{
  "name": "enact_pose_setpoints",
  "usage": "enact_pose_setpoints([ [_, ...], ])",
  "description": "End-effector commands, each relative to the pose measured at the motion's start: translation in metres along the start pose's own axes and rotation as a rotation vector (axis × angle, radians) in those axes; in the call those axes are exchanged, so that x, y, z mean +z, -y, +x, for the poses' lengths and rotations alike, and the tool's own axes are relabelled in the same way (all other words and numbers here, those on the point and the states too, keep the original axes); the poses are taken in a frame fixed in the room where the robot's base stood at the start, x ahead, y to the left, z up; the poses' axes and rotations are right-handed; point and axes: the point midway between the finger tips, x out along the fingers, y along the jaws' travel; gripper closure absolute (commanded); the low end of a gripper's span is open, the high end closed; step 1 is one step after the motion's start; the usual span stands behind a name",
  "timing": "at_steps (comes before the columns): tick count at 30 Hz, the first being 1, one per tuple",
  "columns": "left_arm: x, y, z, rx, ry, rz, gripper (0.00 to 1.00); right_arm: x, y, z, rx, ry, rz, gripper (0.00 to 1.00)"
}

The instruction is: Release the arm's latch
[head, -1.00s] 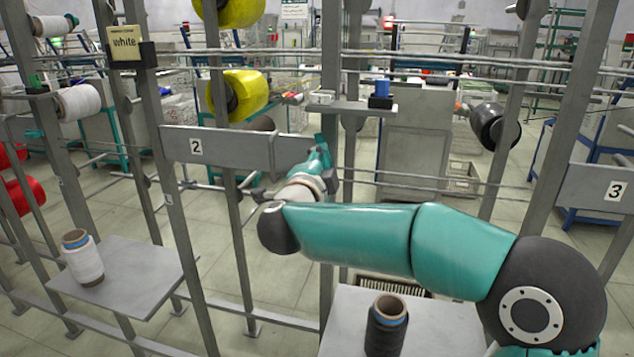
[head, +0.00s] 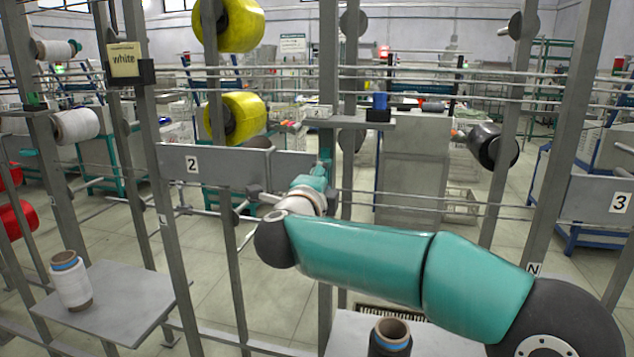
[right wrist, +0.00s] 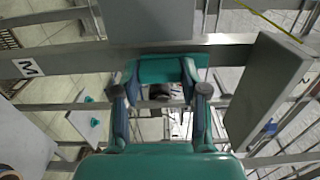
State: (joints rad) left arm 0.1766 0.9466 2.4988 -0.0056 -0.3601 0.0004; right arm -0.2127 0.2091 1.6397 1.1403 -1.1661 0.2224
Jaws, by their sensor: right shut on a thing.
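My right arm comes in from the right of the head view, and its gripper (head: 322,178) is at the right end of the grey bar numbered 2 (head: 230,168). In the right wrist view my right gripper (right wrist: 160,78) has its two fingers apart, shut on a teal piece (right wrist: 160,66) that spans between them beside the grey frame. I take this piece to be the latch; its contact with the fingers is partly hidden. My left gripper is in neither view.
A black-wound bobbin (head: 390,340) stands on a shelf below my right arm. A white bobbin (head: 70,282) stands on the left shelf (head: 125,303). Yellow spools (head: 238,118) hang above the bar. Upright posts (head: 335,110) and thin rails surround my gripper closely.

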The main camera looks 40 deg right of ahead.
Motion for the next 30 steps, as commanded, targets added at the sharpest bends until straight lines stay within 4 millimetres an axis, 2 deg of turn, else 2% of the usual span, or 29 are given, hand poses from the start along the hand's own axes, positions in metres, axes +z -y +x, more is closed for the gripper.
enact_pose_setpoints([
  [2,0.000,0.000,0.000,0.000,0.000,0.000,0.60,-0.004,0.002,0.002,-0.003,-0.009,0.005,0.91],
  [3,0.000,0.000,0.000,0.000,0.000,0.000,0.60,-0.004,0.002,0.002,-0.003,-0.009,0.005,0.52],
  [7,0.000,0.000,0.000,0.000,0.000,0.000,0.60,-0.003,0.001,0.001,-0.002,-0.007,0.003,0.31],
  [16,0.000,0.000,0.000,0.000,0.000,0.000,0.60,-0.001,0.000,0.000,0.000,-0.002,0.000,0.31],
  [20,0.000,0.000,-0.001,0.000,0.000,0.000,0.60,0.000,0.000,-0.007,0.000,0.001,0.000,0.31],
  [23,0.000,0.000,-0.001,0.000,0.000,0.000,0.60,0.001,0.000,-0.019,0.000,0.002,0.000,0.31],
  [30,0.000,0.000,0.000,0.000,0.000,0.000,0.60,0.000,0.000,-0.066,-0.001,0.003,0.000,0.31],
])
